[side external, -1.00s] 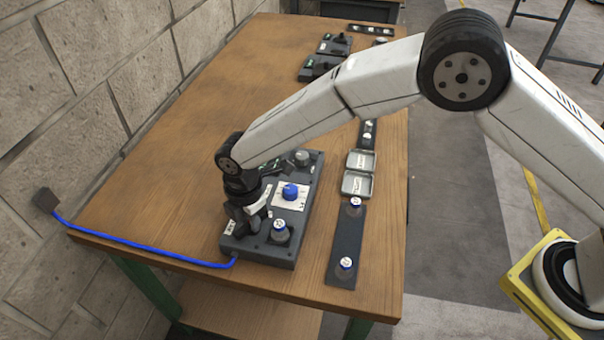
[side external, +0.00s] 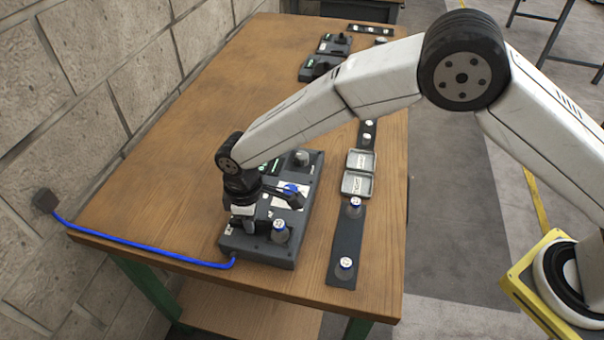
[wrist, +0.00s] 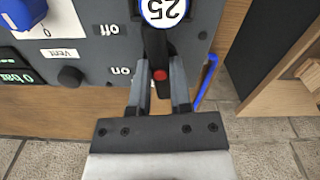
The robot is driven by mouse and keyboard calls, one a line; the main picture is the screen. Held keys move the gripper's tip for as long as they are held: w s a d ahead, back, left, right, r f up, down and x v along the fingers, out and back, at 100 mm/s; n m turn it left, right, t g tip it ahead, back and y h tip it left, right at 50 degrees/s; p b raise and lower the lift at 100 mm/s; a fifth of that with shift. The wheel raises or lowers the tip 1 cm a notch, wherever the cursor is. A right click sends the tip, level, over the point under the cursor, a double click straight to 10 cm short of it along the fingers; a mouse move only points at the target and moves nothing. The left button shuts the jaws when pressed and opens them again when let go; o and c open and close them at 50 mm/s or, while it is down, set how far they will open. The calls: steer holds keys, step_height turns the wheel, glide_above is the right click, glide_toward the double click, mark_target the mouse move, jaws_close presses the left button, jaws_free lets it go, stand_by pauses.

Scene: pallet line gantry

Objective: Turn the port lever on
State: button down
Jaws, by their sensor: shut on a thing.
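The port lever (wrist: 157,48) is a dark bar with a red dot near its end, on the grey control box (wrist: 90,55). My gripper (wrist: 160,82) is shut on the lever, one finger on each side. The red dot lies level with "on". In the side view my gripper (side external: 243,224) is down at the near left end of the box (side external: 268,250), and it hides the lever there.
A cap marked 25 (wrist: 164,9) stands close beside the lever. A blue knob (side external: 290,189) on a white card and a Vent button (wrist: 69,76) are on the box. A dark strip (side external: 347,236) with two capped weights and two grey trays (side external: 357,184) lie to the right. A blue cable (side external: 140,248) runs to the wall.

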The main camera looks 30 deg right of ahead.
steer(key=shift+m, duration=0.9)
steer(key=c, duration=0.5)
jaws_free()
steer(key=shift+c, duration=0.2)
steer(key=shift+r, duration=0.1)
steer(key=shift+r, duration=3.8)
